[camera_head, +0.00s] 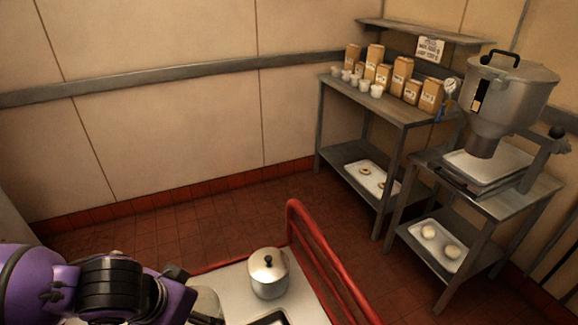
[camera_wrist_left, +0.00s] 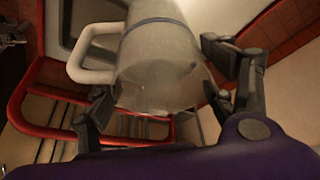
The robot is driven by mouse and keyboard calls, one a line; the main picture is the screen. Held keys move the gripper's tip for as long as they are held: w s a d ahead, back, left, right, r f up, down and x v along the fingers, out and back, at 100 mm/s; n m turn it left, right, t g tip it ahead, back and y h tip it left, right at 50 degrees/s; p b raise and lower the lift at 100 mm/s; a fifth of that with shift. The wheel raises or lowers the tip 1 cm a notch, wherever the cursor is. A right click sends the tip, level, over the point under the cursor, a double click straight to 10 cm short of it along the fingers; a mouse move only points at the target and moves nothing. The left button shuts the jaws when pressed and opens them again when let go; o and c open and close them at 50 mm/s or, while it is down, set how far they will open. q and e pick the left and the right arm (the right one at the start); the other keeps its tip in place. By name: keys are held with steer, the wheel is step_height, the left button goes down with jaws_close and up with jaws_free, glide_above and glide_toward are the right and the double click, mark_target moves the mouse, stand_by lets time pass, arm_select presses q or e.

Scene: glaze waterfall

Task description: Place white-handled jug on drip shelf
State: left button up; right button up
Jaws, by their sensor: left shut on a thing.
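The white-handled jug (camera_wrist_left: 160,65) is a cloudy, pale vessel with a white loop handle on its left side and a dark band near one end in the left wrist view. My left gripper (camera_wrist_left: 165,95) is shut on the jug, with a dark finger on either side of its body. In the head view my left gripper (camera_head: 192,298) is at the lower left, beside the red-railed cart, and part of the pale jug (camera_head: 206,301) shows next to it, mostly hidden. I cannot pick out the drip shelf with certainty. My right gripper is not in view.
A lidded metal pot (camera_head: 268,275) stands on the cart top (camera_head: 235,282), inside the red rail (camera_head: 325,255). A metal table (camera_head: 375,104) with paper bags and white cups stands behind. A hopper machine (camera_head: 505,95) is at the right. Red tiled floor lies between.

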arm_select(q)
steer(key=w+a+r+n+y, duration=0.1)
steer(key=w+a+r+n, duration=0.2)
steer(key=w, duration=0.4)
steer(key=w+d+r, duration=0.6)
steer(key=r, duration=0.2)
steer(key=shift+w+n, duration=0.2)
steer(key=shift+n, duration=0.2)
